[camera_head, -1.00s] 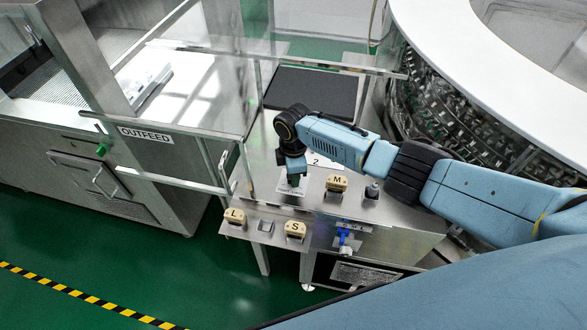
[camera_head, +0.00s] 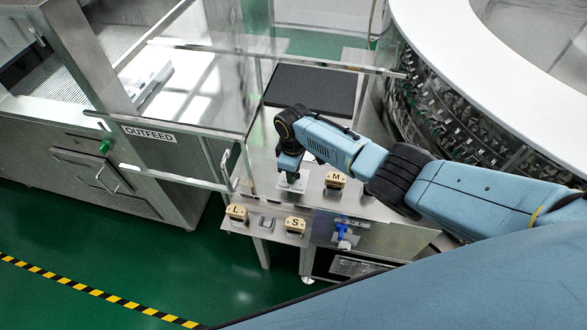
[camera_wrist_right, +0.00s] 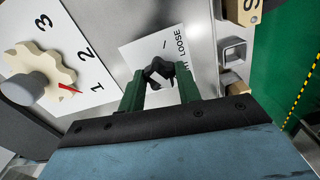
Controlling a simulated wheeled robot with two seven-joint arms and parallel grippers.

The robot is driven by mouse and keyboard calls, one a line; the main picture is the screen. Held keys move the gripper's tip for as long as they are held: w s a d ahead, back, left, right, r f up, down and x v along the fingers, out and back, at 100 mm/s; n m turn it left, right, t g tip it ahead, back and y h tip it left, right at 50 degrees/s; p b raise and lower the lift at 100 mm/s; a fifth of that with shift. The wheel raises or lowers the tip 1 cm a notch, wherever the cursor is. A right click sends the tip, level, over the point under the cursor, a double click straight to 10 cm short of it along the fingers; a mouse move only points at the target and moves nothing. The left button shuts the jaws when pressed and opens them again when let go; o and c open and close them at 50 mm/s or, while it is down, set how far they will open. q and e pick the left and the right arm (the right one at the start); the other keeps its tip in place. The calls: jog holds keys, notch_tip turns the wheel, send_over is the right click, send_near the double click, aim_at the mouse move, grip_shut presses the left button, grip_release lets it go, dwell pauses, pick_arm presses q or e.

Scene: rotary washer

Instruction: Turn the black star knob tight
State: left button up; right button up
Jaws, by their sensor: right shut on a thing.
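The black star knob (camera_wrist_right: 158,72) sits in front of a white label plate (camera_wrist_right: 140,48) in the right wrist view; the word "LOOSE" can be read on it. My right gripper (camera_wrist_right: 160,88) has its two green fingers on either side of the knob and is shut on it. In the head view my right gripper (camera_head: 290,182) points down at the white plate (camera_head: 297,182), and the knob is hidden there. My left gripper does not show in either view.
A cream notched dial (camera_wrist_right: 38,75) with numbers stands beside the plate. Blocks marked M (camera_head: 335,180), L (camera_head: 236,213) and S (camera_head: 295,226) sit nearby. A clear guard panel (camera_head: 190,95) and the white rotary rim (camera_head: 470,100) flank the bench.

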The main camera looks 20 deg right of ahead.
dwell(0.3)
jog(key=o, duration=1)
jog(key=shift+c, duration=0.2)
jog(key=shift+r, duration=0.1)
jog(key=shift+r, duration=0.3)
notch_tip(320, 180, up, 13)
jog(key=p, duration=0.1)
jog(key=shift+f+p, duration=0.15)
jog(key=shift+p, duration=0.15)
